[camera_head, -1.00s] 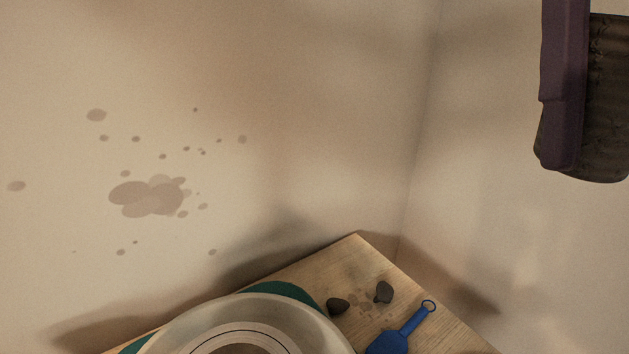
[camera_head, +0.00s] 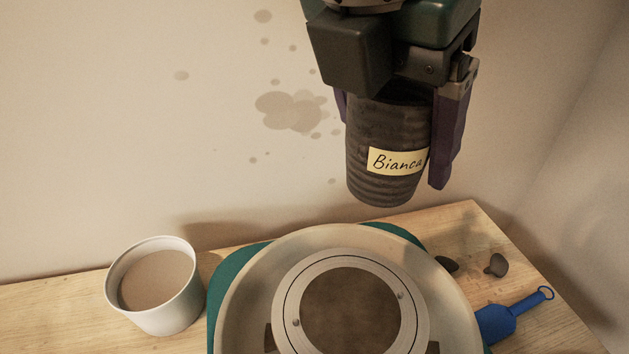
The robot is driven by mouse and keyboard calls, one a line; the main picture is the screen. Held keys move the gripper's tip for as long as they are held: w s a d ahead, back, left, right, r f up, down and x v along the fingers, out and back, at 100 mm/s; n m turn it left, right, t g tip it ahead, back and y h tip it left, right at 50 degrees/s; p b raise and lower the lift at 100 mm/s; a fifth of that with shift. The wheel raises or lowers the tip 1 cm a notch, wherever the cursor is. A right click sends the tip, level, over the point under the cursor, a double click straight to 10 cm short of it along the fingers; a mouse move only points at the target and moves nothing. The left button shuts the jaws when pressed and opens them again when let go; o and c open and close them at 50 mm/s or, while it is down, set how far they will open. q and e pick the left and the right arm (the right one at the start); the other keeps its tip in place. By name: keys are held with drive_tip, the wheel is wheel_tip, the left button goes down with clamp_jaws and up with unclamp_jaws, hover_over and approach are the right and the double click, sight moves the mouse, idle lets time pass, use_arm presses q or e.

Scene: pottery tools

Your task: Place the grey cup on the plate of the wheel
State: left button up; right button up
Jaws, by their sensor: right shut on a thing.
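The grey cup (camera_head: 384,187) is dark and ribbed, with a yellow label reading "Bianca". My right gripper (camera_head: 400,140) comes down from the top and is shut on the cup, one finger on each side. The cup hangs upright in the air, above and behind the wheel. The plate of the wheel (camera_head: 417,318) is a light ring with a brown round middle, and nothing stands on it. It sits inside the wide cream basin (camera_head: 245,300) of the wheel. My left gripper does not show.
A white bucket (camera_head: 185,305) with brown contents stands left of the wheel on the wooden table (camera_head: 50,310). Two dark lumps (camera_head: 496,265) and a blue tool (camera_head: 495,322) lie on the right. A stained wall rises behind.

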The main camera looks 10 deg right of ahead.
drive_tip(key=shift+w+a+f+n+t+y, duration=0.15)
drive_tip(key=shift+a+f+n, duration=0.1)
drive_tip(key=shift+n, duration=0.25)
drive_tip(key=shift+a+f+n+t+y, duration=0.15)
drive_tip(key=shift+a+n, duration=0.1)
drive_tip(key=shift+n, duration=0.25)
wheel_tip(320, 180, down, 6)
drive_tip(key=b, duration=0.4)
hover_over(360, 292)
drive_tip(key=s+a, duration=0.1)
wheel_tip(360, 292, down, 9)
drive_tip(key=shift+s+a+r+b, duration=0.1)
drive_tip(key=shift+s+b, duration=0.05)
drive_tip(key=shift+b, duration=0.25)
drive_tip(key=shift+f+b, duration=0.5)
drive_tip(key=shift+f, duration=1.9)
drive_tip(key=shift+f, duration=0.1)
drive_tip(key=o, duration=1.5)
